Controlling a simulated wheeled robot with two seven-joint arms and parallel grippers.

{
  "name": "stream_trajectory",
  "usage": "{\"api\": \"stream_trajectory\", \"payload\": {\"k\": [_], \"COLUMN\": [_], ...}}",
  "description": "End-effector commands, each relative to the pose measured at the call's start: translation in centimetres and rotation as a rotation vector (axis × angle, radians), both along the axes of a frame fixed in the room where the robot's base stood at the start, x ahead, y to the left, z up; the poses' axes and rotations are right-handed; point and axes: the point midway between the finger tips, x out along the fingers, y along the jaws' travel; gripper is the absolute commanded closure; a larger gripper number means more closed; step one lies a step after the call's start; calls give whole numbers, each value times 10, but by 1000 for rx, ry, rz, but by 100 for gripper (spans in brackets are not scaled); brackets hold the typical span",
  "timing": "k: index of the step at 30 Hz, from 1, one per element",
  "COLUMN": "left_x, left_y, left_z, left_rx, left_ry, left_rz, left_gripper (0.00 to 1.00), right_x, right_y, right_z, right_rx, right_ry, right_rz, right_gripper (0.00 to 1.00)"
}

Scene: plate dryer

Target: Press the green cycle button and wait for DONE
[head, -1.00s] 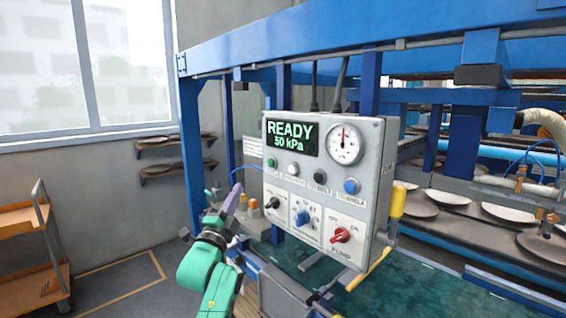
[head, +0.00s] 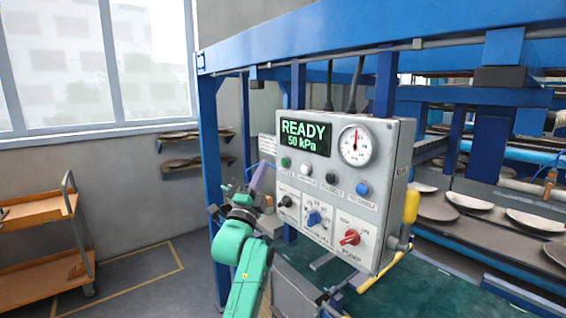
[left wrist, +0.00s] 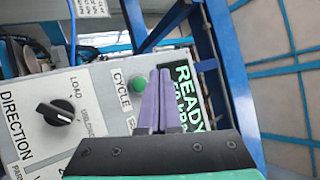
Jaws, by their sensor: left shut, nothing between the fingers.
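The grey control box (head: 385,200) hangs on the blue frame. Its display (head: 304,138) reads READY, 50 kPa. The green cycle button (head: 286,162) sits below the display at the left; in the left wrist view the green button (left wrist: 138,86) is beside the CYCLE label. My left gripper (head: 262,178) is shut and empty, at the left side of the box. In the left wrist view its purple fingers (left wrist: 157,98) lie together in front of the panel, just right of the button in the picture. I cannot tell whether they touch the panel. My right gripper is not in view.
The panel also has white, black and blue buttons, a direction knob (left wrist: 58,112), a red pump knob (head: 350,237) and a gauge (head: 356,146). A yellow handle (head: 411,206) is on its right side. An orange cart (head: 40,210) stands left, with clear floor between.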

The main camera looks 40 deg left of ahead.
Motion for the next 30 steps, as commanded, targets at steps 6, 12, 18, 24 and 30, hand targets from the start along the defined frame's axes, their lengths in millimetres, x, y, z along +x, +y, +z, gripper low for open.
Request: {"api": "stream_trajectory", "payload": {"k": [6, 12, 18, 24, 30], "left_x": [27, 35, 35, 35, 34], "left_y": [-8, -11, -11, -11, -11], "left_z": [0, 0, 0, 0, 0], "left_rx": [-2, 0, 1, 1, 1], "left_ry": [-1, -1, 0, 0, 0], "left_rz": [-1, -1, -1, -1, -1], "left_gripper": [100, 100, 100, 100, 100], "right_x": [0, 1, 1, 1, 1], "right_y": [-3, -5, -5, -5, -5], "right_z": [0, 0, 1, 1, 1], "right_rx": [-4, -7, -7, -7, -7], "right_ry": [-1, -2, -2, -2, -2], "right_rz": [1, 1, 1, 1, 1], "right_gripper": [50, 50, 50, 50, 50]}}
